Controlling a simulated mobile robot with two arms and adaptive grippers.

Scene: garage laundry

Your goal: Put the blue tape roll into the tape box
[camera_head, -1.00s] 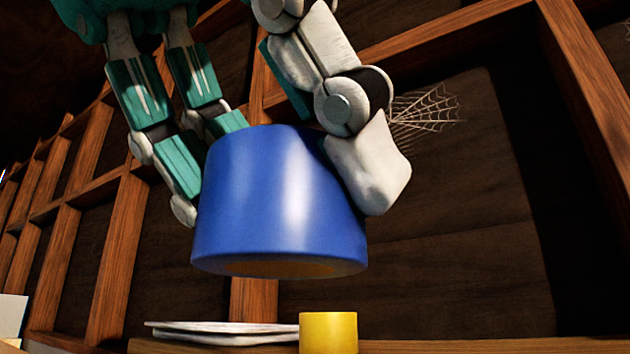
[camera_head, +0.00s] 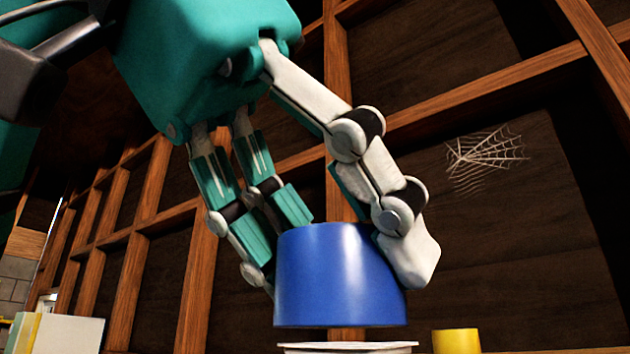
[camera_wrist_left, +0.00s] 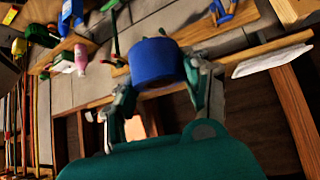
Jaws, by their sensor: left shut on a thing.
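The blue tape roll (camera_head: 338,280) is held in my left gripper (camera_head: 335,262), whose fingers close on it from both sides. The roll hangs in front of the wooden wall frame, its lower edge level. In the left wrist view the roll (camera_wrist_left: 156,62) sits between the fingertips of the left gripper (camera_wrist_left: 158,84). I cannot make out the tape box in either view. My right gripper is not in view.
A flat white stack (camera_head: 347,347) shows just below the roll at the picture's bottom edge. A yellow roll (camera_head: 456,341) stands to its right. In the left wrist view a pink bottle (camera_wrist_left: 80,58) and a blue bottle (camera_wrist_left: 70,15) are at upper left.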

